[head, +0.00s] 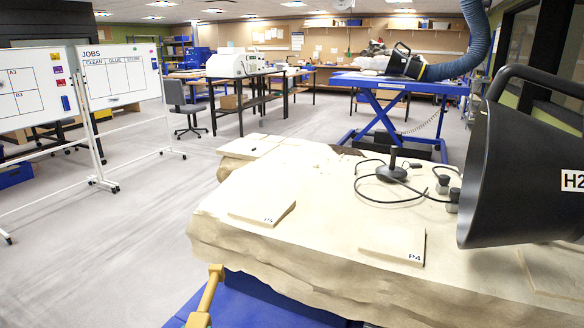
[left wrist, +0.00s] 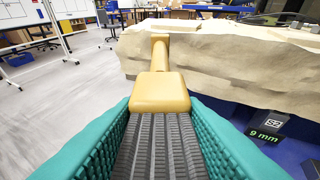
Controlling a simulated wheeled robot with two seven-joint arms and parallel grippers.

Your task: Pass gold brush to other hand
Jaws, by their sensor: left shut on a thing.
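The gold brush (left wrist: 160,92) is in the left wrist view, its narrow gold handle pointing away from me and its wide gold part nearer. A dark grey ridged part lies between my teal fingers; I cannot tell whether it is bristles or finger pads. My left gripper (left wrist: 160,108) is shut on the brush. In the head view, the gold brush (head: 207,293) shows at the bottom edge, in front of the pale stone block (head: 225,235); whether it touches the block is unclear. The left gripper is outside the head view, and my right gripper is in neither view.
A large black hood (head: 515,170) marked H2 hangs at right over the block. Flat plates P5 (head: 262,205) and P4 (head: 392,243), and black cables (head: 360,183), lie on the block. Blue framework (head: 265,295) is below.

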